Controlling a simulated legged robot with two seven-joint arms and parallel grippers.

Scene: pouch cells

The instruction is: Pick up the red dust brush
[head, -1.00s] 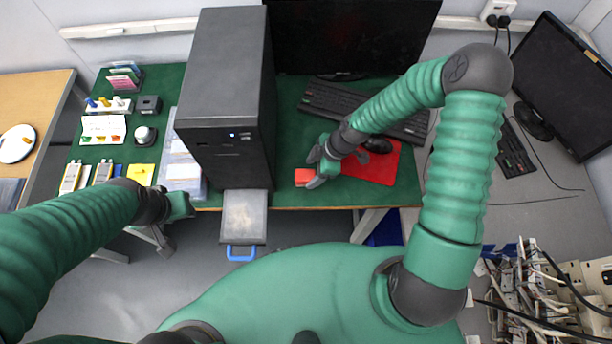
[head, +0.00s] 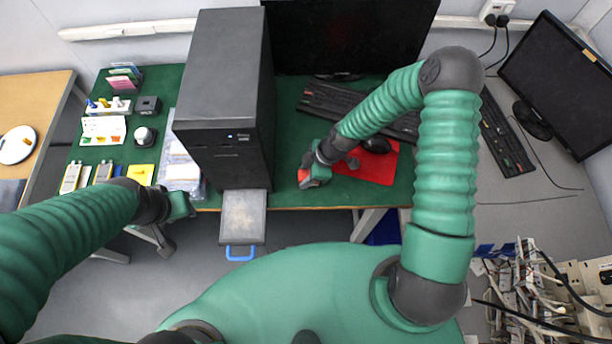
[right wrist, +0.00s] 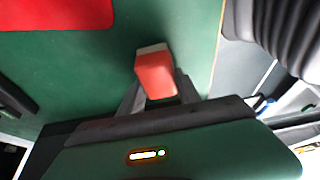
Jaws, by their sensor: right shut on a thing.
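The red dust brush (right wrist: 155,75) is a small red block with a pale grey end. In the right wrist view it sits between the fingers of my right gripper (right wrist: 158,92), over the green table mat. In the head view only a little red of the brush (head: 303,175) shows beside my right gripper (head: 313,178), which hides most of it. My right gripper is shut on the brush at the mat's front part. My left gripper (head: 178,208) is at the left, by the table's front edge and away from the brush; its fingers are not clear.
A black computer tower (head: 223,100) stands left of my right gripper, with a grey tray (head: 243,215) with a blue handle in front. A red mouse pad (head: 375,168), a black mouse (head: 376,145) and a keyboard (head: 335,103) lie to the right and behind. The mat is bare around the brush.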

